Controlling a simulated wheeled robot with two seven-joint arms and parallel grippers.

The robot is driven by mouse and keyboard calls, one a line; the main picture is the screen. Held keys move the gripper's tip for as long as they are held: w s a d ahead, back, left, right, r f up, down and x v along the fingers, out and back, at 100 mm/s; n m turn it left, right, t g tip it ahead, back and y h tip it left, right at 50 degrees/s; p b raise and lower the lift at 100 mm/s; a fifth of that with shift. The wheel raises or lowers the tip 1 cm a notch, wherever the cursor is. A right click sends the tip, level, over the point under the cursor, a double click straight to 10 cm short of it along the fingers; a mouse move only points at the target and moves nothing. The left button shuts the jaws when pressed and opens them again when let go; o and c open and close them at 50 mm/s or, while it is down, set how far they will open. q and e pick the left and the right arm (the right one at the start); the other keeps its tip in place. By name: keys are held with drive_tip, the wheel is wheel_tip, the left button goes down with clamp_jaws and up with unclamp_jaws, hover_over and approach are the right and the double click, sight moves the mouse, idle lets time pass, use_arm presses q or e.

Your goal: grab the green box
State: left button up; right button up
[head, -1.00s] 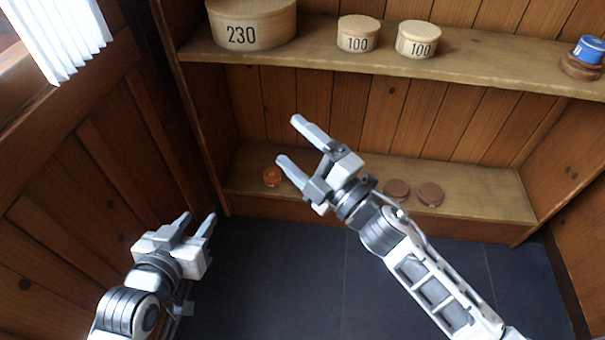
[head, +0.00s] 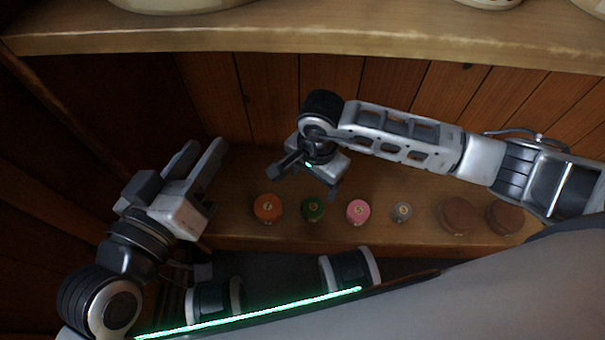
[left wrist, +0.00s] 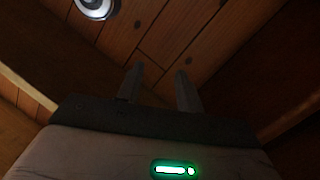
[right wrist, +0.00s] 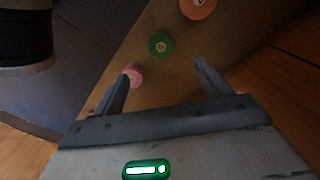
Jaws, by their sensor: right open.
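The green box (head: 313,209) is a small round green piece on the lower shelf, between an orange one (head: 267,208) and a pink one (head: 357,211). It also shows in the right wrist view (right wrist: 161,43), beyond the fingertips. My right gripper (head: 305,184) is open and empty, above and behind the green box in the head view. In the right wrist view its fingers (right wrist: 165,70) stand apart, with the left fingertip by the pink piece. My left gripper (head: 205,150) is open and empty at the left, away from the row; its fingers also show apart in the left wrist view (left wrist: 160,72).
A small grey piece (head: 402,211) and two brown round ones (head: 457,216) continue the row to the right. The upper shelf (head: 300,38) overhangs the lower shelf (head: 240,165). Wooden back boards stand close behind my right arm.

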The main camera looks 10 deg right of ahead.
drive_tip(key=f, duration=0.1)
drive_tip(key=b, duration=0.3)
approach(314, 205)
drive_tip(key=shift+s+a+f, duration=0.3)
drive_tip(key=shift+s, duration=0.1)
wheel_tip(314, 205, down, 4)
drive_tip(key=shift+f+b, duration=0.1)
drive_tip(key=shift+b, duration=0.6)
drive_tip(key=shift+f+b, duration=0.45)
drive_tip(key=shift+f, duration=0.35)
drive_tip(key=f+b, duration=0.1)
drive_tip(key=f, duration=0.1)
drive_tip(key=f+b, duration=0.1)
drive_tip(key=f, duration=0.1)
drive_tip(key=shift+w+d+b, duration=0.15)
drive_tip(key=shift+w+b, duration=0.05)
drive_tip(key=shift+b, duration=0.1)
drive_tip(key=shift+f, duration=0.1)
use_arm(q)
wheel_tip(314, 205, up, 11)
drive_tip(key=w+m+t+h, duration=0.1)
drive_tip(key=m+t+h, duration=0.4)
drive_tip(key=m+h, duration=0.2)
drive_tip(key=shift+a+m, duration=0.2)
drive_tip(key=shift+m, duration=0.8)
use_arm(e)
drive_tip(key=c, duration=1.1)
